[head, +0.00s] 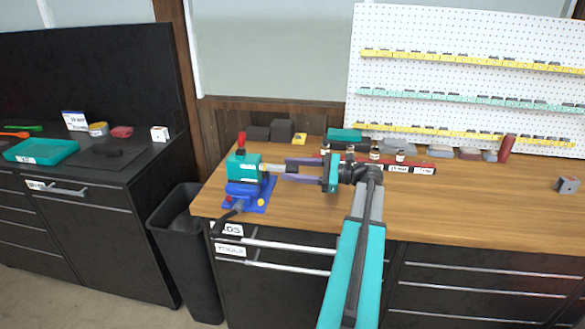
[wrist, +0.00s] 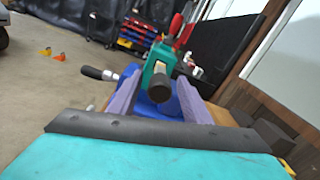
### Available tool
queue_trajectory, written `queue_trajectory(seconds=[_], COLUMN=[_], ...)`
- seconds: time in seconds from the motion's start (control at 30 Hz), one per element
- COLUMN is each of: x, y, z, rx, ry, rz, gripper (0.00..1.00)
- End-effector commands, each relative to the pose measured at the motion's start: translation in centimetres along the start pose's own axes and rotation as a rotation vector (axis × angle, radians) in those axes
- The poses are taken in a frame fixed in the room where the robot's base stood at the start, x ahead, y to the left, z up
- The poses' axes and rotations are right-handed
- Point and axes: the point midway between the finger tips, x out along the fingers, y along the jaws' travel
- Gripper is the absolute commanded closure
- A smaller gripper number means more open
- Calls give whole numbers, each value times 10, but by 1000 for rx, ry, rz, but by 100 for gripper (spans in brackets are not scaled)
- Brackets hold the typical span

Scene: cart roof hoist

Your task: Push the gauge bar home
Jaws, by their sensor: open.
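The gauge bar (head: 278,167) is a grey rod sticking out to the right from a teal block (head: 243,172) on a blue vise (head: 247,190) at the bench's left end. In the wrist view the bar's dark round end (wrist: 159,89) faces me, in front of the teal block (wrist: 161,58). How deep the bar sits inside the block is hidden. My gripper (head: 287,169) is open, with its purple fingers pointing left, one on each side of the bar. In the wrist view the bar's end lies between the fingertips of my gripper (wrist: 155,84); contact cannot be told.
A black vise handle (head: 230,214) hangs at the bench's front edge. Dark blocks (head: 282,130) and a red rail (head: 400,164) with small bottles stand behind. A black bin (head: 187,240) fills the gap between benches.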

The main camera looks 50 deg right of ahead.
Motion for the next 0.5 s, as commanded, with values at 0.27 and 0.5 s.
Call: queue_trajectory(seconds=[0.27,0.5], x=[3,3], y=[0,0], z=[0,0], rx=[0,0], ry=[0,0], rz=[-1,-1], gripper=[56,79])
